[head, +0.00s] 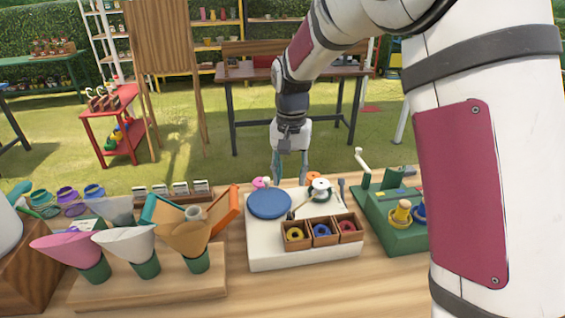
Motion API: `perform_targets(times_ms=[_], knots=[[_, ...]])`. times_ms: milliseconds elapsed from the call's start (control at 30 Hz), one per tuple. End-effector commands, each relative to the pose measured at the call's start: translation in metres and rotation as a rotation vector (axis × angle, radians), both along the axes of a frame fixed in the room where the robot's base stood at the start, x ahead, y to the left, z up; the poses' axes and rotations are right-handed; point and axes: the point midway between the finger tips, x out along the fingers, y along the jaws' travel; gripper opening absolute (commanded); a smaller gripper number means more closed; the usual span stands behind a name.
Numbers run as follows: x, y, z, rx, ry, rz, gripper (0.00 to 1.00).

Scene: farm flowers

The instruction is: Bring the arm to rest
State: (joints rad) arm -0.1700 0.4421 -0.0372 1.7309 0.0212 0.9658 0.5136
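My arm reaches in from the upper right of the head view and bends down at the middle. My gripper (289,176) points downward just behind the white board (303,261). Its two fingers look spread apart, with nothing seen between them. The fingertips are small in view and lie close to the back edge of the board, so I cannot tell their exact height above the table.
The white board carries a blue disc (269,204) and a wooden tray (309,244) of coloured rings. At left, paper cones (127,245) stand in a wooden holder (150,287). A green hand-cranked device (385,222) stands at right. Bare wooden table (340,285) shows in front.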

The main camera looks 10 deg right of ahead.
Motion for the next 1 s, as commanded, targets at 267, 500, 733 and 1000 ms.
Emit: perform_targets(times_ms=[267,500,733,1000], knots=[[-0.049,-0.020,0.060,0.010,-0.071,0.063,0.39],[-0.123,-0.043,0.111,0.005,-0.155,0.153,0.39],[-0.199,-0.060,0.134,-0.014,-0.234,0.240,0.39],[-0.279,-0.072,0.131,-0.054,-0.319,0.334,0.39]])
